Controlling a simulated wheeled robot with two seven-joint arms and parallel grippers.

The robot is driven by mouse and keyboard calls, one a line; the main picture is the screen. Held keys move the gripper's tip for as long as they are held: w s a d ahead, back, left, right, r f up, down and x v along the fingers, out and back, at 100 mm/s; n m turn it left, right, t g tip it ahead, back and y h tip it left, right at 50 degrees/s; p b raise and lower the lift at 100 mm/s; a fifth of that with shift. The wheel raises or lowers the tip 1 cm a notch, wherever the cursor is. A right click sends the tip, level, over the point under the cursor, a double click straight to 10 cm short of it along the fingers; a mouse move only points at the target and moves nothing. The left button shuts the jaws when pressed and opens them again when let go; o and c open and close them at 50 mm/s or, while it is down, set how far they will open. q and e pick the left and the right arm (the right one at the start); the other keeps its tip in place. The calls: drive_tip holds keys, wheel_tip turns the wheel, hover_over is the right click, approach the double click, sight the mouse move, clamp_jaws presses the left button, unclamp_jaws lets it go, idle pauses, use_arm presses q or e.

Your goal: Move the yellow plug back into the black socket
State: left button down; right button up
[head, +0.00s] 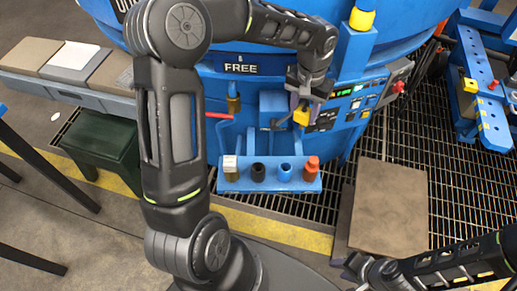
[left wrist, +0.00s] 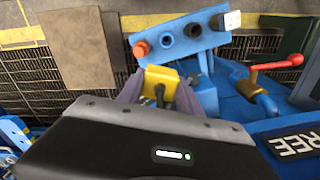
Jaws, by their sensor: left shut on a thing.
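The yellow plug (head: 302,116) is gripped by my left gripper (head: 303,104), above and to the right of a blue shelf (head: 270,187). It also shows in the left wrist view (left wrist: 162,77), between the fingertips. The black socket (head: 258,172) is on the shelf, second from left, with its dark opening facing up and empty; it also shows in the left wrist view (left wrist: 195,30). Plug and socket are apart. My right gripper (head: 362,268) is low at the right in the head view, far from the shelf; its fingers are too unclear to judge.
Beside the black socket stand a blue socket (head: 284,173), a red-orange plug (head: 311,167) and a white-topped block (head: 230,167). A red-handled valve (left wrist: 270,65) is close to the shelf. A control panel (head: 350,103) is right of the left gripper.

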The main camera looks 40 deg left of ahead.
use_arm(q)
drive_tip(key=s+a+f+n, duration=0.4)
drive_tip(key=f+n, duration=0.1)
drive_tip(key=f, duration=0.3)
drive_tip(key=s+a+f+n, duration=0.5)
drive_tip(key=f, duration=0.3)
drive_tip(key=shift+n+p, duration=0.4)
drive_tip(key=shift+p, duration=0.05)
drive_tip(key=shift+f+b, duration=1.95)
drive_tip(key=shift+f, duration=0.95)
drive_tip(key=shift+s+d+b, duration=0.1)
drive_tip(key=shift+d+b, duration=0.05)
drive_tip(key=shift+b, duration=0.4)
drive_tip(key=shift+f+b, duration=0.55)
drive_tip(key=shift+b, duration=0.05)
